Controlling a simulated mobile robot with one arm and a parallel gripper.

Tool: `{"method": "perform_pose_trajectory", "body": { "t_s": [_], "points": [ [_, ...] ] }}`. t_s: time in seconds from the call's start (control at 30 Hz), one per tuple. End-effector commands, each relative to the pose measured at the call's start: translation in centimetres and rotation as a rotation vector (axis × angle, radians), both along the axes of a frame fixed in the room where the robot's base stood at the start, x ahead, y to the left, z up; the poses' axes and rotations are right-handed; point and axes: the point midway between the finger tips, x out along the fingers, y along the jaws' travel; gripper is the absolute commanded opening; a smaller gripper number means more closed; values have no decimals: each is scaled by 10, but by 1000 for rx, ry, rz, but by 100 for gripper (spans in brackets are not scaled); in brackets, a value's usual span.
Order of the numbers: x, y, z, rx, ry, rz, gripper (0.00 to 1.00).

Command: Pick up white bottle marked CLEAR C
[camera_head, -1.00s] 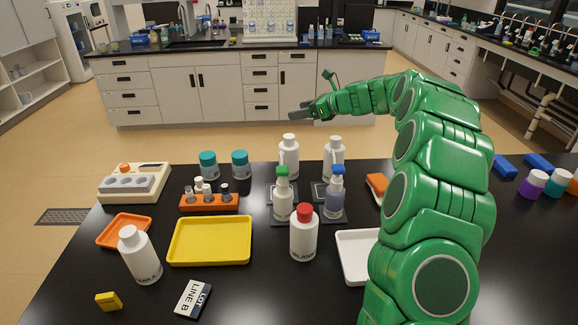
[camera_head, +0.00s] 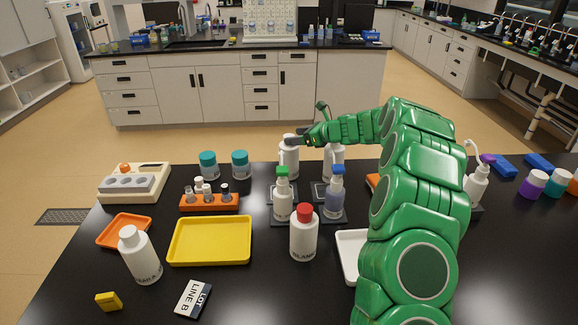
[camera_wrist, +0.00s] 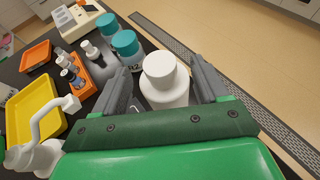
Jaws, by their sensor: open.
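A white bottle with a white cap (camera_head: 289,163) stands upright at the back of the black bench. In the wrist view the white bottle (camera_wrist: 165,82) is between my two fingers. No marking can be read on it, so I cannot tell whether it is CLEAR C. My gripper (camera_head: 291,141) is open around its upper part in the head view; the fingers (camera_wrist: 160,72) lie on either side in the wrist view, with no clear grip. A second white bottle (camera_head: 335,160) stands to the right, partly behind my arm.
Green-capped (camera_head: 283,200) and blue-capped (camera_head: 335,200) bottles stand in front. Teal-lidded jars (camera_head: 208,165) and an orange vial rack (camera_head: 210,203) are to the left. A red-capped bottle (camera_head: 303,238), a yellow tray (camera_head: 178,259) and another white bottle (camera_head: 142,260) are nearer.

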Motion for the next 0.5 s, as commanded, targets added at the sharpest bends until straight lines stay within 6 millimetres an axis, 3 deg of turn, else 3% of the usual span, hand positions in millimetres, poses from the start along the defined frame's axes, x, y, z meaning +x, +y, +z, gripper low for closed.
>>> {"method": "perform_pose_trajectory", "body": {
  "t_s": [0.5],
  "points": [
    [25,39,-21,0,4,2,74]
  ]
}}
